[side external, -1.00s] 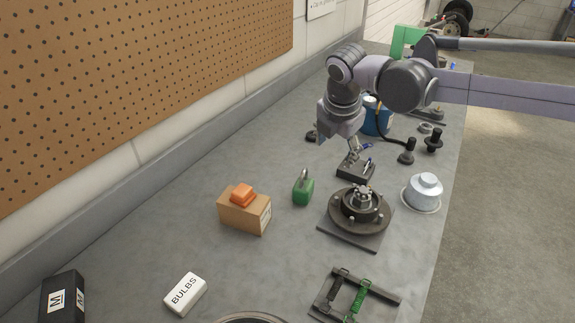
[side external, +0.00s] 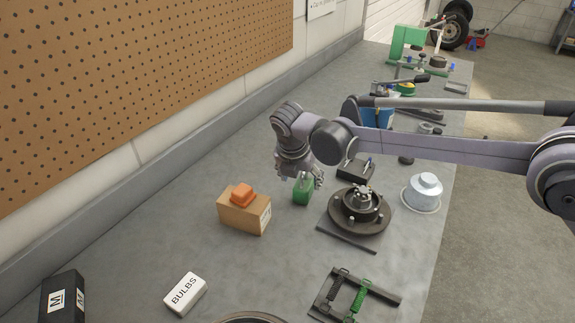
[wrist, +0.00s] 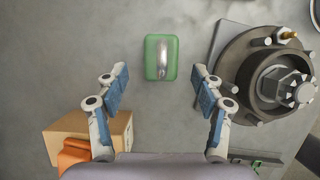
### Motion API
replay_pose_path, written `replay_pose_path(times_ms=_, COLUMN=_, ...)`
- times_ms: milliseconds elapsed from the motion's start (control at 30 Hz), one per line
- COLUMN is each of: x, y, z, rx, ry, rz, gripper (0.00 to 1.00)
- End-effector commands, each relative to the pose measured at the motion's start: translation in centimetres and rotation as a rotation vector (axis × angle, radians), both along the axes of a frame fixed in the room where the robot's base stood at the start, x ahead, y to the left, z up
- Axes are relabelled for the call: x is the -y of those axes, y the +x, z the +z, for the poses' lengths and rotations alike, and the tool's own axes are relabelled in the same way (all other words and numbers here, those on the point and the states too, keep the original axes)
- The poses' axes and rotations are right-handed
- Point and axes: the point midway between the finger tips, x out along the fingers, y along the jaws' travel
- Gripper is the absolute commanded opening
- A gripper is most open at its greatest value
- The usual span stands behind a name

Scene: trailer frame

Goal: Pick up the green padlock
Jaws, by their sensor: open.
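The green padlock (side external: 302,192) stands on the grey bench, between the cardboard box and the wheel hub. In the wrist view the padlock (wrist: 153,58), with its silver shackle, lies ahead of the fingers, roughly centred between their lines. My gripper (side external: 302,181) is right above the padlock in the side view and partly covers its top. In the wrist view my gripper (wrist: 161,84) is open and empty, its blue-padded fingers wide apart on either side. The fingers do not appear to touch the padlock.
A cardboard box (side external: 238,213) with an orange item (side external: 242,194) on top stands left of the padlock. A dark wheel hub (side external: 359,211) stands close on the right, and a black box (side external: 356,170) is behind. Bare bench lies in front of the padlock.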

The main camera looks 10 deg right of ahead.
Motion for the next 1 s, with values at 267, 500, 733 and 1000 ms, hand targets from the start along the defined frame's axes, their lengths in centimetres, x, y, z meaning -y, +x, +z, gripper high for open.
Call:
replay_pose_path(times_ms=267, x=1.0, y=1.1, z=-2.6, rx=-0.001, ry=0.0, rz=-0.002, gripper=0.68)
replay_pose_path(times_ms=500, x=1.5, y=1.8, z=-4.6, rx=0.0, ry=0.001, rz=-0.002, gripper=0.68)
replay_pose_path(times_ms=733, x=1.4, y=1.8, z=-4.5, rx=0.0, ry=0.0, rz=-0.001, gripper=0.48)
replay_pose_path(times_ms=1000, x=1.5, y=1.8, z=-4.5, rx=0.001, ry=0.0, rz=-0.001, gripper=0.0)
